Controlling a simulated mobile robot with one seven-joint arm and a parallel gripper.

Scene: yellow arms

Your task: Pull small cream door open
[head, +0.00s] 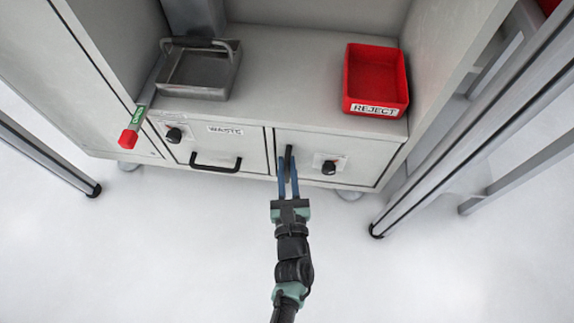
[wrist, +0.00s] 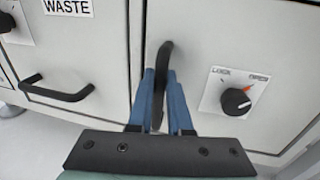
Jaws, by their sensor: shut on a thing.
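The small cream door (head: 358,150) is on the lower right front of the cabinet, and looks flush with the front. Its black upright handle (head: 289,157) is near its left edge. My gripper (head: 288,172) is shut on this handle, with one blue finger on each side; the handle (wrist: 161,75) also shows between the fingers in the wrist view. A black knob (wrist: 236,101) on the door has LOCK and OPEN marks; its red pointer is toward OPEN.
A WASTE drawer (head: 222,148) with a black handle is left of the door. A red REJECT bin (head: 376,72) and a grey metal tray (head: 200,72) stand on the shelf above. A metal frame leg (head: 440,150) slants at right. The floor in front is clear.

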